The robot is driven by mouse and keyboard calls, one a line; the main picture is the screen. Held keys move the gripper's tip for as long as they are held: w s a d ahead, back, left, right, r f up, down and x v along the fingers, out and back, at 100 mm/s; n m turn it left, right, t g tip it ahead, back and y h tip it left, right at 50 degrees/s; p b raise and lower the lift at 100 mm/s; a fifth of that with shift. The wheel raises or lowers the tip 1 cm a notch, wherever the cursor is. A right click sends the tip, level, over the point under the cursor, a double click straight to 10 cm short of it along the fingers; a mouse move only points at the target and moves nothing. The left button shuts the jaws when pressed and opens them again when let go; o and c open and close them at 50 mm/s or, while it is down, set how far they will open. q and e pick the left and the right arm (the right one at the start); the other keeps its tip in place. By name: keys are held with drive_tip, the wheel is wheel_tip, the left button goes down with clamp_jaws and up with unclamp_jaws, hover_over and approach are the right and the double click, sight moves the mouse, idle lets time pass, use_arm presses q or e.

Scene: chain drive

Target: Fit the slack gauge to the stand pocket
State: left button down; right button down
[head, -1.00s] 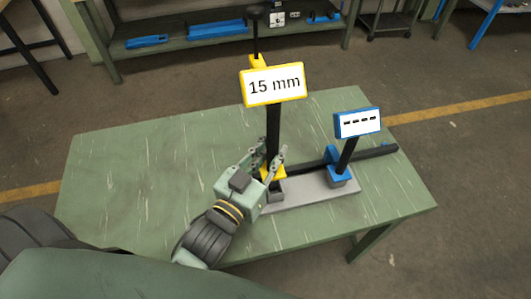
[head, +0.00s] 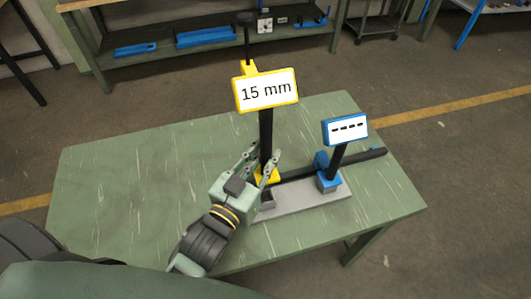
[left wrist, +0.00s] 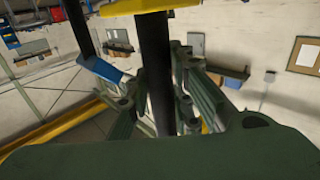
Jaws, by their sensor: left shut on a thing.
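The slack gauge is a black upright post with a yellow plate reading "15 mm" (head: 266,91) and a yellow foot. My left gripper (head: 264,166) is shut on the slack gauge low on its post. The black post (left wrist: 156,75) also passes between the fingers in the left wrist view. The stand has a grey base plate (head: 308,203) on the green table. A small dark grey pocket (head: 267,201) at its left end is just below the yellow foot. The fingers partly hide the foot, and I cannot tell whether it touches the pocket. My right gripper is not in view.
A blue gauge with a dashed display (head: 345,129) stands in the right part of the stand. A black bar (head: 365,159) runs behind the stand. The green table (head: 120,190) is clear at the left. A shelf bench (head: 200,50) stands behind.

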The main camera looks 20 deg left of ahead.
use_arm(q)
drive_tip(key=shift+f+b, duration=1.5)
drive_tip(key=shift+f, duration=0.7)
drive_tip(key=shift+p, duration=0.3)
drive_tip(key=shift+p, duration=0.5)
idle(0.4)
